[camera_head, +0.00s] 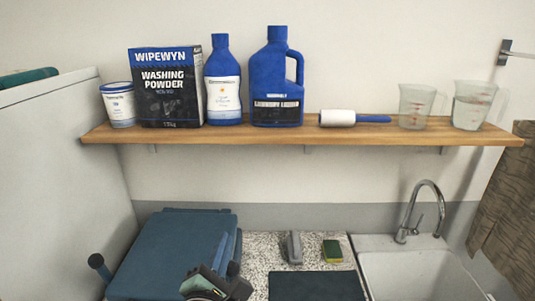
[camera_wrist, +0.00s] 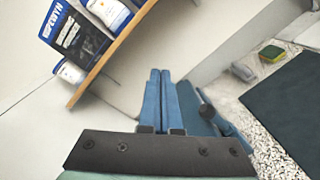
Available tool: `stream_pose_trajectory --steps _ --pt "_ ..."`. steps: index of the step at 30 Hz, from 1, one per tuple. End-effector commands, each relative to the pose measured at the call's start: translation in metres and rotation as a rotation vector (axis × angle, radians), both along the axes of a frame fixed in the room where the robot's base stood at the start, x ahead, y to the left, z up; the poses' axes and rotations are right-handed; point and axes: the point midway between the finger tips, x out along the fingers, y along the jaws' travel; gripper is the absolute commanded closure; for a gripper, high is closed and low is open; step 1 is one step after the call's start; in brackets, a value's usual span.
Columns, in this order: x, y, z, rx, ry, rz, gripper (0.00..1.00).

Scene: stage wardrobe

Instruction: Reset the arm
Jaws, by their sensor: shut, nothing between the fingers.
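My gripper (camera_wrist: 160,74) shows in the wrist view with its two blue fingers side by side, shut and with nothing between them. In the head view my gripper (camera_head: 224,256) is at the bottom, left of the middle, in front of a large blue flat-topped unit (camera_head: 170,248). It is well below the wooden shelf (camera_head: 280,137). Its fingers are hard to tell from the blue behind them.
Washing powder (camera_head: 170,90), two blue bottles (camera_head: 276,85), a white tub (camera_head: 118,105), a lint roller (camera_head: 345,118) and two measuring cups (camera_head: 415,105) stand or lie on the shelf. A grey object (camera_head: 292,248), sponge (camera_head: 333,250), dark mat (camera_head: 315,286) and sink (camera_head: 415,272) are right.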

Motion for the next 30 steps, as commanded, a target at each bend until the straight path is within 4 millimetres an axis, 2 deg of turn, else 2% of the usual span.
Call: stream_pose_trajectory --steps 1,3,8,12,15,18,22,25,30 --pt "0.001 -0.009 0.026 0.176 -0.073 -0.003 1.00" --pt "-0.001 -0.021 0.065 0.424 -0.160 0.014 1.00" --pt "-0.024 -0.046 0.149 0.967 -0.348 0.129 1.00" --pt "-0.063 -0.066 0.216 1.407 -0.478 0.322 1.00" --pt "-0.098 -0.076 0.256 1.678 -0.529 0.496 1.00" --pt "-0.131 -0.083 0.285 1.886 -0.541 0.667 1.00" --pt "-0.163 -0.087 0.306 2.052 -0.523 0.831 1.00" --pt "-0.174 -0.088 0.314 2.113 -0.507 0.894 1.00" --pt "-0.177 -0.088 0.317 2.132 -0.501 0.912 1.00"
